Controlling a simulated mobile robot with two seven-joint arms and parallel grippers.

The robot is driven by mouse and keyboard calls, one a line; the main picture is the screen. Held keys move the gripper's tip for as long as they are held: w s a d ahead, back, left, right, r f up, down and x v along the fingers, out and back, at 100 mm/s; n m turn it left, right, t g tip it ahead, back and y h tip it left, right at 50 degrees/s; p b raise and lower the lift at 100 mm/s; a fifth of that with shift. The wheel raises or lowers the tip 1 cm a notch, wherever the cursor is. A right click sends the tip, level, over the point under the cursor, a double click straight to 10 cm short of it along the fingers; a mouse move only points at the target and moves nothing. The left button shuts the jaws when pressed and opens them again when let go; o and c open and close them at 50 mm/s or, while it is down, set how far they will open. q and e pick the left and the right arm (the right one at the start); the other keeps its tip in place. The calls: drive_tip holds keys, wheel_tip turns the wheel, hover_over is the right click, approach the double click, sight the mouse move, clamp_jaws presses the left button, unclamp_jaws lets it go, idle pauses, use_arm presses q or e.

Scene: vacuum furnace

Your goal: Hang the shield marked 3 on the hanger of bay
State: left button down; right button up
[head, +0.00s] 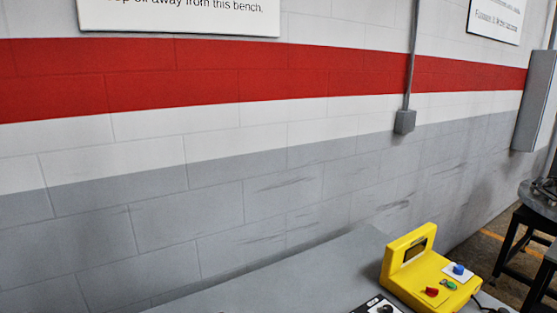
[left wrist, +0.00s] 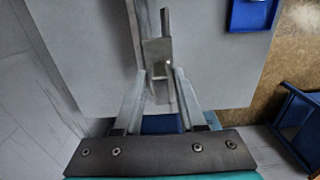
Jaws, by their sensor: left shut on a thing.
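In the left wrist view my left gripper (left wrist: 159,76) is shut on a small grey metal piece (left wrist: 157,52). The piece has a squarish block and a narrow bar sticking up from it. I cannot tell whether it is part of a shield, and no number 3 shows on it. A blue part (left wrist: 163,124) shows low between the fingers, partly hidden by the gripper. No hanger or bay can be made out in either view. The head view shows neither gripper.
A grey bench top (head: 290,270) runs along the block wall (head: 110,230). A yellow control box (head: 428,275) with coloured knobs stands on it, beside a black panel (head: 376,305). A dark stool (head: 530,225) is at right. The wrist view shows blue objects (left wrist: 252,14) (left wrist: 305,125) at right.

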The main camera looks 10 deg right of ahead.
use_arm(q)
drive_tip(key=s, duration=0.1)
drive_tip(key=s+d+r+p, duration=0.1)
drive_tip(key=s, duration=0.2)
drive_tip(key=shift+d+r+p, duration=0.15)
drive_tip(key=shift+p, duration=0.15)
